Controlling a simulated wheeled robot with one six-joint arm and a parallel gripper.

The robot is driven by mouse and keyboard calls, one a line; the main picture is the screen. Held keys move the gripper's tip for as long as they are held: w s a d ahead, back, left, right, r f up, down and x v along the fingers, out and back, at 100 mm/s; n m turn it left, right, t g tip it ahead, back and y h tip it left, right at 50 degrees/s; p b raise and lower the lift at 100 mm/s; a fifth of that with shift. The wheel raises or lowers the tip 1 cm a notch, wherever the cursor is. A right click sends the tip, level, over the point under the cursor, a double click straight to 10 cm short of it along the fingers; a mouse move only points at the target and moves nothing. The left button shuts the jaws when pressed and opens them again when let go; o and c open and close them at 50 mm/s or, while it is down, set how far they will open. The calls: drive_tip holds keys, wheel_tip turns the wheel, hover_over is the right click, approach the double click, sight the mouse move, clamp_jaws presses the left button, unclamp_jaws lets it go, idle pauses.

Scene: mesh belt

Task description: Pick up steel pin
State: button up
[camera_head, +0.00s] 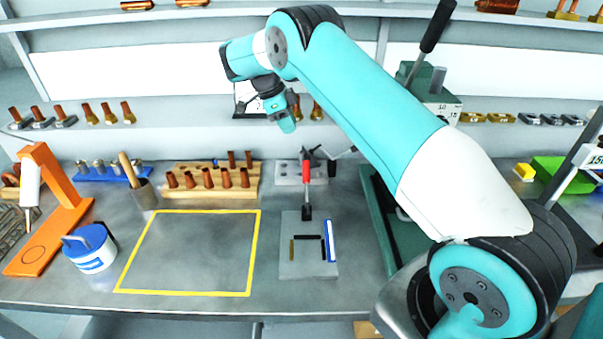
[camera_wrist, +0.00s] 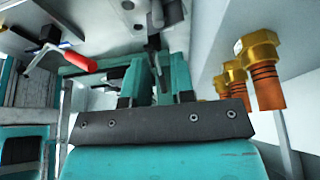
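Several small silver pins (camera_head: 99,167), which look like steel pins, stand in a blue rack (camera_head: 88,175) at the back left of the bench. Which one is the named pin I cannot tell. My gripper (camera_head: 285,115) is raised in front of the shelf, well above the bench, to the right of the rack and apart from it. In the wrist view its two teal fingers (camera_wrist: 157,75) stand apart with nothing seen between them. No silver pin is clear in the wrist view.
An orange stand (camera_head: 52,215) and a blue-white tub (camera_head: 90,249) are at left. The yellow-framed area (camera_head: 190,250) is clear. Brass-and-copper fittings (camera_wrist: 262,70) are close at right in the wrist view.

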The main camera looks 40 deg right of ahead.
sight(301, 152)
drive_tip(key=shift+a+p+x, duration=0.2)
drive_tip(key=shift+p+x, duration=0.8)
drive_tip(key=shift+x, duration=3.4)
